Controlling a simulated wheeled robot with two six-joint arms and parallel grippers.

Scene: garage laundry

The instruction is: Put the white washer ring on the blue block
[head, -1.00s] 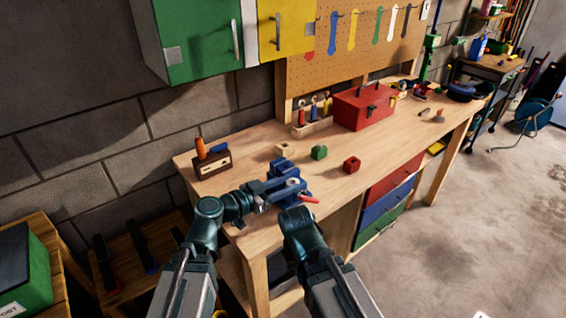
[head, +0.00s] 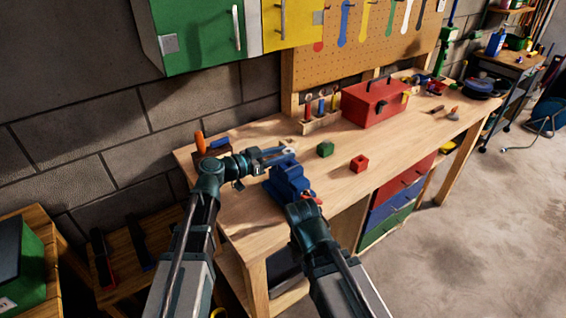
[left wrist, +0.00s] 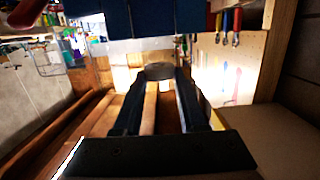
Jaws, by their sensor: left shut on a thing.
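My left gripper (head: 282,153) reaches over the workbench behind the blue vise. In the left wrist view its two fingers (left wrist: 160,80) are shut on a dark grey round piece (left wrist: 159,71), which I take to be the washer ring in shadow. In the head view a small pale piece (head: 290,148) shows at the fingertips; I cannot tell whether it is the ring or the pale block. No separate blue block is clear; the blue vise (head: 288,178) stands at the bench's front edge. My right gripper (head: 309,205) is low before the vise, its fingers hidden.
A green block (head: 325,149) and a red block (head: 359,163) lie on the bench (head: 400,135). A red toolbox (head: 375,103) and a screwdriver rack (head: 321,122) stand behind. An orange-handled tool holder (head: 200,143) is at the left. Bench room is free right of the red block.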

